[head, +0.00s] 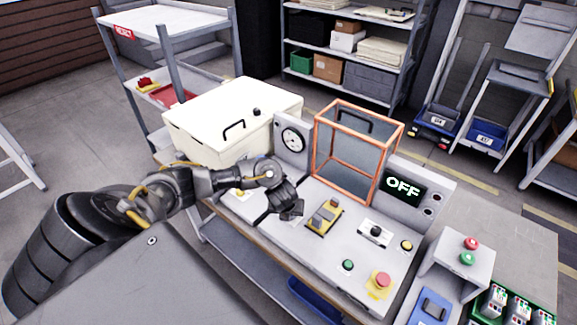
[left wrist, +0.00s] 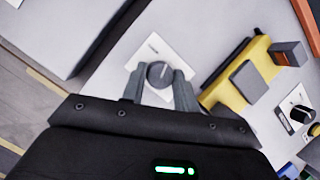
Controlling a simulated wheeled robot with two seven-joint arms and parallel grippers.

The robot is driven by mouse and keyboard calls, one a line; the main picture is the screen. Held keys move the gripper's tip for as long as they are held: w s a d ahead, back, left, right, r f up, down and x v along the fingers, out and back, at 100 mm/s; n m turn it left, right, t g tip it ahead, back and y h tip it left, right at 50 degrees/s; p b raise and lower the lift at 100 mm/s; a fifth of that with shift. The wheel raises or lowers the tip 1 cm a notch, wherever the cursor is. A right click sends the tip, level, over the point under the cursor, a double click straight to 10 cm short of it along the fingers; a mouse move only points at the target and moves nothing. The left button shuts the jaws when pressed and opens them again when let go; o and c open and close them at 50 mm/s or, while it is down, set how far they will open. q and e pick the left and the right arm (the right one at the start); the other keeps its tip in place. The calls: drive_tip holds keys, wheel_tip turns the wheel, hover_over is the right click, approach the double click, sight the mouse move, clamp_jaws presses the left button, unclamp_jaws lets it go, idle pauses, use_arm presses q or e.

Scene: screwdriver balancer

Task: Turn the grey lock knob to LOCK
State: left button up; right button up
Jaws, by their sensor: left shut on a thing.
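The grey lock knob (left wrist: 160,74) is round with a pale pointer line and sits on a white label plate (left wrist: 148,52) in the left wrist view. My left gripper (left wrist: 160,88) has its two grey fingers on either side of the knob, shut on it. The pointer line is aimed up in that view, leaning slightly right. The label's words are too small to read. In the head view my left gripper (head: 290,211) is low over the left part of the grey console (head: 350,262), and the knob is hidden behind it. My right gripper is not in view.
A yellow fixture (head: 324,215) stands just right of the gripper. Further right are a black knob (head: 376,231), a green button (head: 347,265) and a red stop button (head: 382,279). Behind are a gauge (head: 292,139), an orange-framed guard (head: 355,150) and a display (head: 403,186) reading OFF.

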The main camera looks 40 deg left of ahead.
use_arm(q)
drive_tip(key=n+p, duration=0.2)
drive_tip(key=n+y+p, duration=0.1)
drive_tip(key=shift+w+d+r+g, duration=0.1)
drive_tip(key=shift+r+g, duration=0.15)
drive_tip(key=shift+g, duration=0.15)
drive_tip(key=shift+f+n+y+p, duration=0.15)
drive_tip(key=shift+n+y+p, duration=0.15)
drive_tip(key=shift+n+p, duration=0.7)
drive_tip(key=shift+g, duration=0.3)
drive_tip(key=o, duration=1)
drive_tip(key=shift+d, duration=0.1)
